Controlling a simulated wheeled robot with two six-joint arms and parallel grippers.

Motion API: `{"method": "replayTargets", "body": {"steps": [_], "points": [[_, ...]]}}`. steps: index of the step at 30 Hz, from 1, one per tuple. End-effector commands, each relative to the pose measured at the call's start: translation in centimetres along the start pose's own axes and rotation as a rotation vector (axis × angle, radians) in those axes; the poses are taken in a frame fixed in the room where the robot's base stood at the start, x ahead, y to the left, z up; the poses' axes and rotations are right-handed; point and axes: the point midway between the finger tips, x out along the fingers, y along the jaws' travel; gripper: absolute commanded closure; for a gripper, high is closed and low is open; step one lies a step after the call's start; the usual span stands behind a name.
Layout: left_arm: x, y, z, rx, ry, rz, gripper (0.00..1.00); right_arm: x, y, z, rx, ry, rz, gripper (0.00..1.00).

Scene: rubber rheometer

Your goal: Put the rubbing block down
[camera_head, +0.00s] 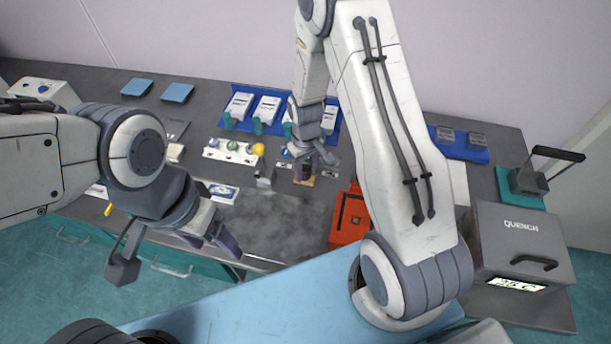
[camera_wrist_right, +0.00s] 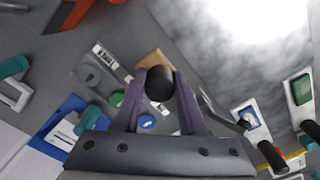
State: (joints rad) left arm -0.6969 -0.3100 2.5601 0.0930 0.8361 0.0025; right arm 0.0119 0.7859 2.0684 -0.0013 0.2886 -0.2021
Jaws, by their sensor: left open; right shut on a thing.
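The rubbing block shows as a tan wooden base (camera_wrist_right: 152,60) with a dark round knob (camera_wrist_right: 159,84) in the right wrist view. My right gripper (camera_wrist_right: 158,92) is shut on the knob, with a finger on each side. In the head view the block's tan base (camera_head: 304,181) shows just below my right gripper (camera_head: 309,163), over the middle of the dark bench. I cannot tell whether its underside touches the bench. My left gripper (camera_head: 213,242) is open and empty near the bench's front edge.
An orange-red box (camera_head: 349,217) stands right of the block. A white rack (camera_head: 222,154) with coloured knobs lies to the left. Blue trays (camera_head: 334,122) with white packs lie behind. The grey QUENCH box (camera_head: 520,240) is at the right. Bare bench (camera_head: 285,215) lies in front.

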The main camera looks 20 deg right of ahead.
Motion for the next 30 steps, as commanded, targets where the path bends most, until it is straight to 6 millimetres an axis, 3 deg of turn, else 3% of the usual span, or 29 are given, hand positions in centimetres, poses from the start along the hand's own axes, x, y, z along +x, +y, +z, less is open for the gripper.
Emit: {"method": "replayTargets", "body": {"steps": [11,23,24,26,30], "points": [[-1.6,0.1,-0.1,0.003,0.0,0.0,0.29,3.8,0.0,-0.1,0.0,-0.001,0.0,1.0],[-1.1,0.1,-0.1,0.003,0.0,0.0,0.29,4.5,0.0,-0.1,0.001,0.0,0.0,1.0],[-1.2,0.1,-0.1,0.003,0.0,0.0,0.29,4.4,0.0,-0.1,0.001,0.0,0.0,0.51],[-1.3,0.1,-0.1,0.003,0.0,0.0,0.29,4.4,0.0,-0.1,0.0,0.0,0.0,0.29],[-1.3,0.1,-0.1,0.002,0.0,0.0,0.29,4.4,0.0,-0.1,0.0,0.0,0.0,0.29]]}}
